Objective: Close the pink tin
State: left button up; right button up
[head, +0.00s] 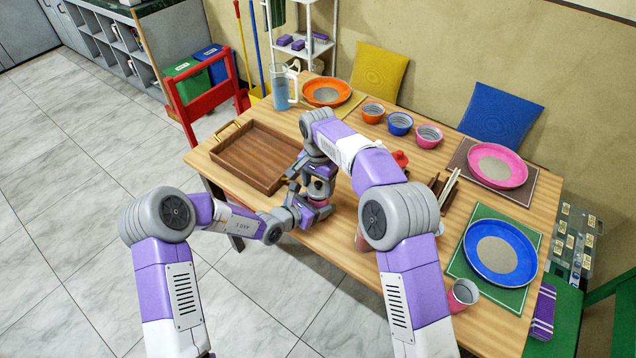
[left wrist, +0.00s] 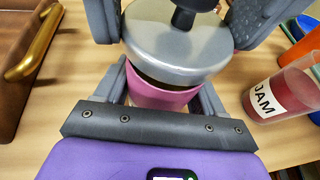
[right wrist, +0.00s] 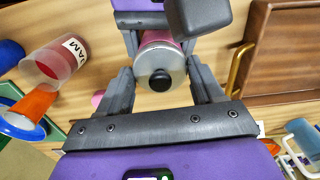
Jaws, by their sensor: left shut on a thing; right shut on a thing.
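The pink tin (left wrist: 165,95) stands upright between the fingers of my left gripper (left wrist: 160,85), which is shut on its body; the tin also shows in the head view (head: 319,203). Its grey metal lid (left wrist: 178,52) with a black knob (right wrist: 160,81) is at the tin's top. In the left wrist view the lid looks slightly tilted, with a dark gap under its front edge. My right gripper (right wrist: 163,88) is shut on the lid, its fingers on either side of the rim. Both grippers partly hide the tin in the head view.
A jar labelled JAM (left wrist: 282,95) stands close beside the tin. A brown wooden tray (head: 255,157) with gold handles lies on the other side. Plates, several small bowls and a jug (head: 281,90) stand farther off on the wooden table (head: 290,262).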

jog(key=shift+f, duration=0.6)
jog(key=o, duration=1.1)
notch_tip(320, 180, up, 12)
pick_arm(q)
jog(key=o, duration=1.6)
